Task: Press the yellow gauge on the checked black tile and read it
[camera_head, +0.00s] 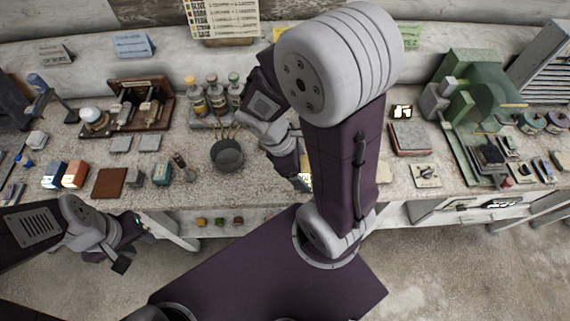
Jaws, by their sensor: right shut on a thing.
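My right gripper (302,184) is at the front part of the bench, mostly hidden behind my own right arm. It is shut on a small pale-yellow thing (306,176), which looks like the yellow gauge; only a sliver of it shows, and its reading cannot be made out. I cannot tell whether it touches anything below. My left gripper (134,250) is open and empty, in front of the bench at the lower left.
A dark bowl (227,155) stands left of my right gripper, with several bottles (215,95) behind it. A green machine (470,90) fills the right side. Blocks and a brown plate (109,183) lie at the left. Open floor (450,275) lies in front.

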